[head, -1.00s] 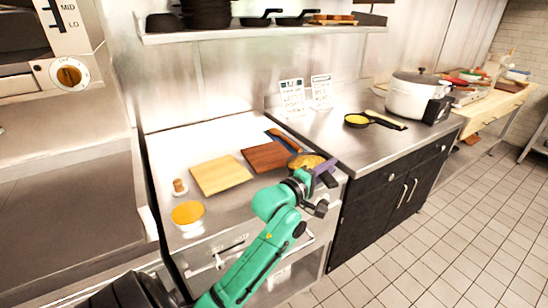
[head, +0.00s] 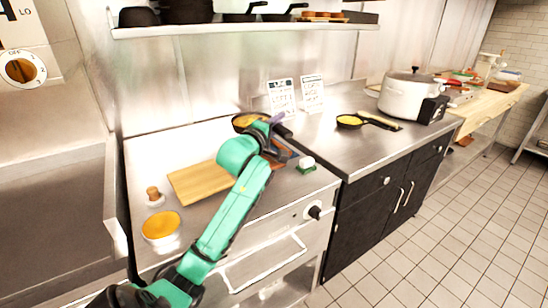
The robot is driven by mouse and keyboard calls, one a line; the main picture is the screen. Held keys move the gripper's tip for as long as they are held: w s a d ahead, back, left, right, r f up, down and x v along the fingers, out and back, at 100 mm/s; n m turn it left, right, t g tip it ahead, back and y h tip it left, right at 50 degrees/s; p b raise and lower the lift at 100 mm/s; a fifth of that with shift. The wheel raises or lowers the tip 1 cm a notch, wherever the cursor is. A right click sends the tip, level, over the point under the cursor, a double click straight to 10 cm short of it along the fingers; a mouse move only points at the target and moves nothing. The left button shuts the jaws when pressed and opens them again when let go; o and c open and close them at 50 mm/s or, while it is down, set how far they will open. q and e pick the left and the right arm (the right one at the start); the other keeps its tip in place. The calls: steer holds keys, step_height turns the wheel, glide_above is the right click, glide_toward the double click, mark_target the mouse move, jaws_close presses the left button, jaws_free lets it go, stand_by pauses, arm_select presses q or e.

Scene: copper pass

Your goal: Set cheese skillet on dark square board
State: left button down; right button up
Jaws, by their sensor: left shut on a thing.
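My left gripper (head: 276,122) is shut on a dark skillet with yellow cheese-like contents (head: 244,121). The skillet appears raised near the back of the steel counter, with its handle toward the right. The dark square board (head: 273,163) is mostly hidden behind my left arm; only a brown part shows beside the arm. I cannot tell the exact gap between skillet and board. My right gripper is not in view.
A light wooden board (head: 197,182) lies left of my arm. An orange-filled bowl (head: 161,226) and a small wood-topped jar (head: 154,196) stand further left. A white round item (head: 307,162) sits right. Another yellow-filled skillet (head: 349,121) and a white pot (head: 408,94) stand on the right counter.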

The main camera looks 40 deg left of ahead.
arm_select(q)
step_height(320, 180, down, 11)
stand_by(0.3)
steer(key=c, duration=0.7)
jaws_free()
steer(key=shift+f, duration=0.15)
steer(key=shift+c, duration=0.2)
steer(key=shift+d, duration=0.1)
steer(key=shift+s, duration=0.1)
steer(key=shift+s+d, duration=0.1)
steer(key=shift+s, duration=0.2)
steer(key=b+v, duration=0.1)
steer(key=v, duration=1)
steer(key=shift+s, duration=0.2)
